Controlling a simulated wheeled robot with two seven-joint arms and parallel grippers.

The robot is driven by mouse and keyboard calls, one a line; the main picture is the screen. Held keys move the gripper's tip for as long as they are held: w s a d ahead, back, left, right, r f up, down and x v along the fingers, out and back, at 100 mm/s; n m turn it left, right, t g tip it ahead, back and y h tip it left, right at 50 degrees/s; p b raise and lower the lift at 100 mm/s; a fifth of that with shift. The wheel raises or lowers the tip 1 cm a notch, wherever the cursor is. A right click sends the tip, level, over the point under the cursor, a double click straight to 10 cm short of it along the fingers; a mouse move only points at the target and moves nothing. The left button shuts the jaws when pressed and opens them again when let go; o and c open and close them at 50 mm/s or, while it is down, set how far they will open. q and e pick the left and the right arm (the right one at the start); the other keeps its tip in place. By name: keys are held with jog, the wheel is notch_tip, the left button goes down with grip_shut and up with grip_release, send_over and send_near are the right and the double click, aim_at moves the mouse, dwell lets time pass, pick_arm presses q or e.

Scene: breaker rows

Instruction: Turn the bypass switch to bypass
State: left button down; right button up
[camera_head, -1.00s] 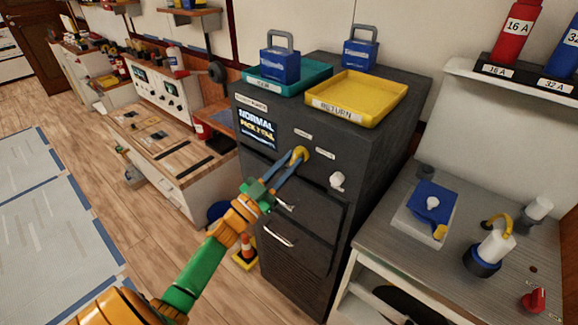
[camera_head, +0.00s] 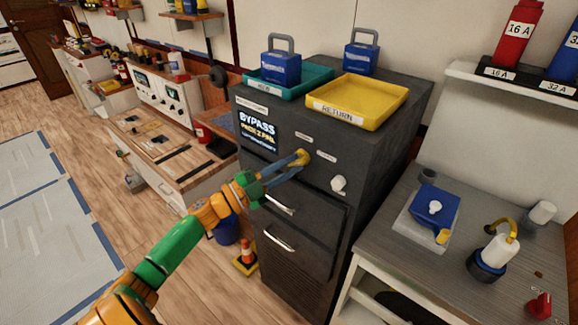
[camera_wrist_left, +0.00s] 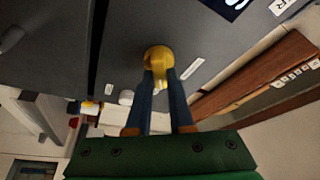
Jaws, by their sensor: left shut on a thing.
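The yellow bypass switch (camera_head: 303,157) is a round knob on the upper front of the dark grey cabinet (camera_head: 318,233). My left gripper (camera_head: 300,160) is shut on the yellow knob. In the left wrist view the knob (camera_wrist_left: 158,58) sits between the two blue fingertips, which cover part of it. The display (camera_head: 258,130) left of the knob reads "BYPASS", with smaller lines below that are hard to read. My right gripper is not in view.
A white knob (camera_head: 338,184) sits right and below the yellow one. Drawer handles (camera_head: 279,238) stick out lower down. A yellow RETURN tray (camera_head: 358,99) and a teal tray (camera_head: 318,82) stand on top. A grey bench (camera_head: 392,261) stands at right, an orange cone (camera_head: 246,252) at lower left.

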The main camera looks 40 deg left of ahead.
pick_arm(q)
jog(key=shift+m, duration=0.3)
jog(key=c, duration=0.8)
grip_release()
jog(key=shift+w, duration=0.1)
jog(key=shift+s+a+f, duration=0.2)
jog(key=shift+s, duration=0.2)
jog(key=r+b+v, duration=0.1)
jog(key=v, duration=0.5)
jog(key=shift+f+b, duration=0.3)
jog(key=shift+f, duration=0.05)
jog(key=shift+s+a, duration=0.1)
